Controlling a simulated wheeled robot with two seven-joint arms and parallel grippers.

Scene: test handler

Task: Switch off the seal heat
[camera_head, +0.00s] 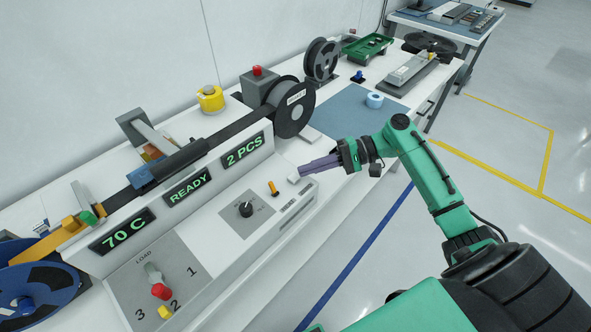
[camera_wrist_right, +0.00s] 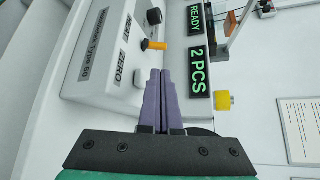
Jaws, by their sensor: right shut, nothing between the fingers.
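The sealing machine's white control housing (camera_head: 262,222) carries a small orange-tipped lever (camera_head: 273,187). The lever also shows in the right wrist view (camera_wrist_right: 153,44), near a "HEAT" label (camera_wrist_right: 126,28) on the housing. It sticks out from the panel; I cannot tell which position it is in. My right gripper (camera_head: 301,171) is shut and empty, its purple fingers pointing toward the panel. In the right wrist view its fingertips (camera_wrist_right: 160,72) are close to the lever, apart from it in the picture. My left gripper is not in view.
A black knob (camera_head: 246,209) sits left of the lever. Displays read "70 C" (camera_head: 123,231), "READY" (camera_head: 188,187) and "2 PCS" (camera_head: 244,149). A grey button (camera_wrist_right: 138,77) is beside a "ZERO" label. A reel (camera_head: 293,107) stands behind; a blue mat (camera_head: 350,112) lies right.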

